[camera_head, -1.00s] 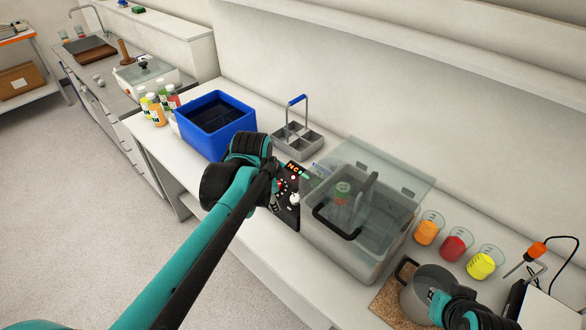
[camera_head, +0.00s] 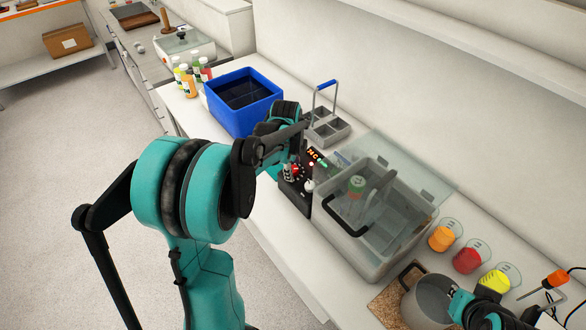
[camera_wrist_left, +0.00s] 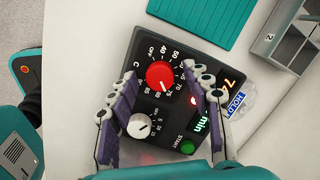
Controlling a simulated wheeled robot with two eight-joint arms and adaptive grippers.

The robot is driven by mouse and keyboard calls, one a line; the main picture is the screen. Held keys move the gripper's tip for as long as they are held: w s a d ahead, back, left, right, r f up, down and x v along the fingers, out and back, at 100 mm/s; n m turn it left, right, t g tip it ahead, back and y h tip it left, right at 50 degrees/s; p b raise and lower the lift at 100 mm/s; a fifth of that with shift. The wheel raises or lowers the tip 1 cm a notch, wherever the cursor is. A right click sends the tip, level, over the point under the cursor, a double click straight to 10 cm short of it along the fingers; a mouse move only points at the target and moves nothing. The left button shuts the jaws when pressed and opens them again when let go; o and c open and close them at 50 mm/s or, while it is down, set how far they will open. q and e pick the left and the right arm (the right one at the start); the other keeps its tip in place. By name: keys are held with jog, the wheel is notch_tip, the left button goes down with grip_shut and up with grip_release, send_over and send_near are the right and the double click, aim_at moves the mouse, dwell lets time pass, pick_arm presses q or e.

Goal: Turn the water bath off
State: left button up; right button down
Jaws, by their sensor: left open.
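The water bath (camera_head: 385,262) is a grey tank with a clear lid and a green-capped bottle inside. Its black control panel (camera_head: 293,197) is on its left side. In the left wrist view the panel has a red temperature knob (camera_wrist_left: 160,76), a white timer knob (camera_wrist_left: 141,126) and a green START button (camera_wrist_left: 187,147). The red knob's white mark points down toward the high numbers; orange and green displays are lit. My left gripper (camera_wrist_left: 160,71) is open, its fingers either side of the red knob; contact is unclear. My right gripper (camera_head: 478,308) is beside a pot, its fingers unclear.
A blue bin (camera_head: 243,103) and a grey divided rack (camera_head: 328,128) stand behind the panel. Beakers of orange (camera_head: 441,238), red (camera_head: 467,261) and yellow (camera_head: 494,281) liquid stand right of the bath. The pot (camera_head: 425,300) is at the front right.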

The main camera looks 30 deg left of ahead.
pick_arm(q)
jog(key=shift+f, duration=0.1)
grip_shut()
